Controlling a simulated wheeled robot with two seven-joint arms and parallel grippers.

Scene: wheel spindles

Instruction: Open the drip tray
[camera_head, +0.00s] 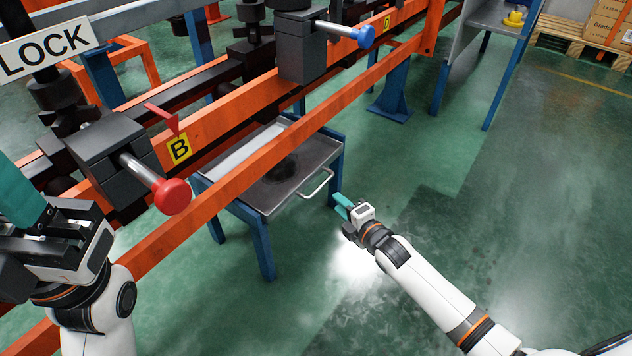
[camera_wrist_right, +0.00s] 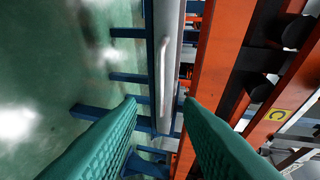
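The drip tray (camera_head: 312,157) is a shallow grey metal tray with a dark patch inside, in a blue-legged stand (camera_head: 262,240) under the orange rails. Its silver bar handle (camera_head: 318,185) is on the side facing my right arm. My right gripper (camera_head: 346,207) is just beyond the handle, to its lower right, apart from it. In the right wrist view the handle (camera_wrist_right: 166,85) shows between and ahead of the two spread teal fingers (camera_wrist_right: 160,108), with nothing held. My left gripper (camera_head: 22,205) is at the left edge, partly cut off; its finger gap is unclear.
An orange rail (camera_head: 215,198) crosses above the tray. A red-knobbed plunger (camera_head: 172,195) by yellow label B and a blue-knobbed one (camera_head: 360,36) stick out from the spindle frame. A LOCK sign (camera_head: 45,50) is upper left. The green floor at right is clear.

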